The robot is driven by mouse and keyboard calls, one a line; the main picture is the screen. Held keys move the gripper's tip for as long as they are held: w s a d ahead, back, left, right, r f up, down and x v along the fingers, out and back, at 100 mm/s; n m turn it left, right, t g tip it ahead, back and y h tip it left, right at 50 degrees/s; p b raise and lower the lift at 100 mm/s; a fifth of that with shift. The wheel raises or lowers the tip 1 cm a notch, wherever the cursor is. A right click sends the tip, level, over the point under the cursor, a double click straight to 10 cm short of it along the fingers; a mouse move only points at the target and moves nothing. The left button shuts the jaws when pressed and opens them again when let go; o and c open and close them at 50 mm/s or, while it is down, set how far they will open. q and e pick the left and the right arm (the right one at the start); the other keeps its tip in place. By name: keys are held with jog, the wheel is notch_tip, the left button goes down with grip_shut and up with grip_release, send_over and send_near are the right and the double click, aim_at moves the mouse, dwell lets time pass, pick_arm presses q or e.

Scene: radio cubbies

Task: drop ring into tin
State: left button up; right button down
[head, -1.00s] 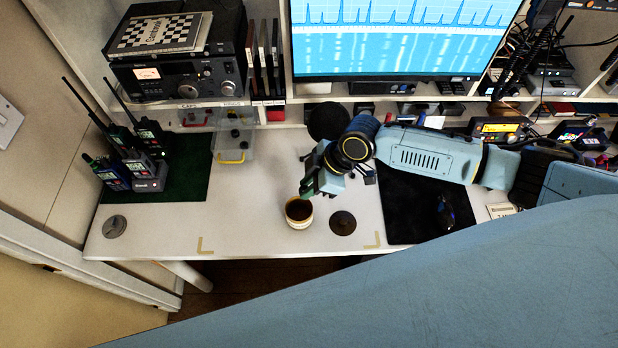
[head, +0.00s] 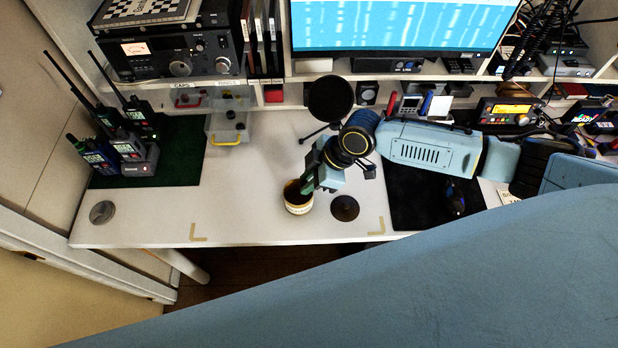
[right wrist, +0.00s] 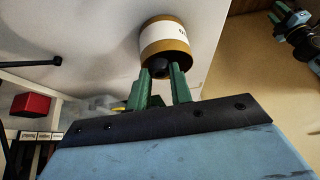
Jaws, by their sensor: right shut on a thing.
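The tin (head: 298,207) is a small round pot with a pale label band and a dark inside, open at the top on the white desk. It also shows in the right wrist view (right wrist: 166,36), its mouth facing my fingers. My right gripper (head: 306,188) is at the tin's mouth, its green fingertips overlapping the rim in the head view. In the right wrist view the fingers are shut on a small dark round thing (right wrist: 161,67), seemingly the ring, in front of the tin's opening. Its hole cannot be made out.
A dark disc (head: 345,208) lies right of the tin. A black round-headed stand (head: 330,98) stands behind. A clear box with a yellow handle (head: 229,128) and handheld radios (head: 122,150) are left. A black mat (head: 425,200) lies right. The front middle desk is clear.

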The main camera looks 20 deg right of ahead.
jog(key=c, duration=1.2)
grip_release()
jog(key=shift+o, duration=0.2)
jog(key=p+v, duration=0.1)
jog(key=v, duration=1.2)
jog(key=shift+r, duration=0.25)
jog(key=shift+s, duration=0.1)
